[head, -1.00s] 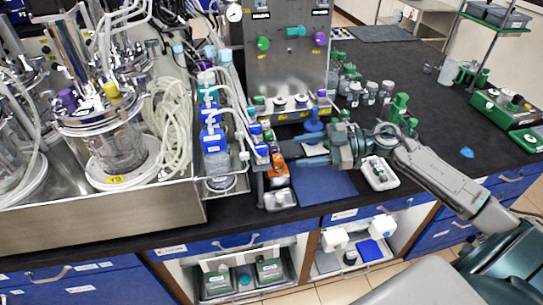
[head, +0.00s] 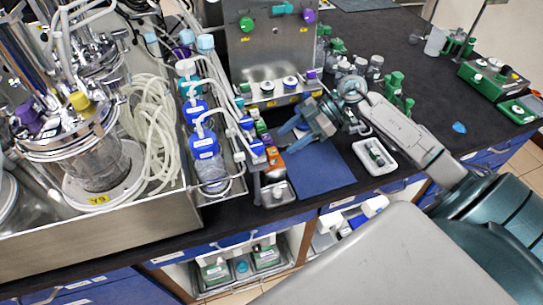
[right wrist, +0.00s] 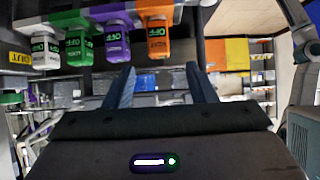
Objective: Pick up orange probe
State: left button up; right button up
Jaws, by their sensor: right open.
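The orange probe (right wrist: 155,28) hangs at the top of the right wrist view, rightmost in a row with a purple probe (right wrist: 116,40), a green probe (right wrist: 78,45) and a white one (right wrist: 45,48). An orange part also shows at the rack's front in the head view (head: 272,165). My right gripper (head: 283,138) is open, its blue fingers pointing left toward the rack. In the right wrist view its fingers (right wrist: 160,72) are apart with nothing between them, and the orange probe appears above the gap. My left gripper is not in view.
A blue mat (head: 318,172) lies under my right arm. A white tray (head: 374,155) with small items is to its right. A steel panel (head: 272,60) stands behind, and blue-capped bottles (head: 206,145) and tubing crowd the left.

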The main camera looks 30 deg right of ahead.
aim_at(274, 150)
jog(key=p+x, duration=0.2)
jog(key=x, duration=0.2)
jog(key=shift+w+a+f, duration=0.1)
jog(key=shift+f, duration=0.05)
jog(key=shift+a+f, duration=0.3)
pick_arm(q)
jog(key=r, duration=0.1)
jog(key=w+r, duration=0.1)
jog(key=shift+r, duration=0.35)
pick_arm(e)
jog(key=shift+c, duration=0.2)
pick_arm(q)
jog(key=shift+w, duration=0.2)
pick_arm(e)
jog(key=c, duration=1.1)
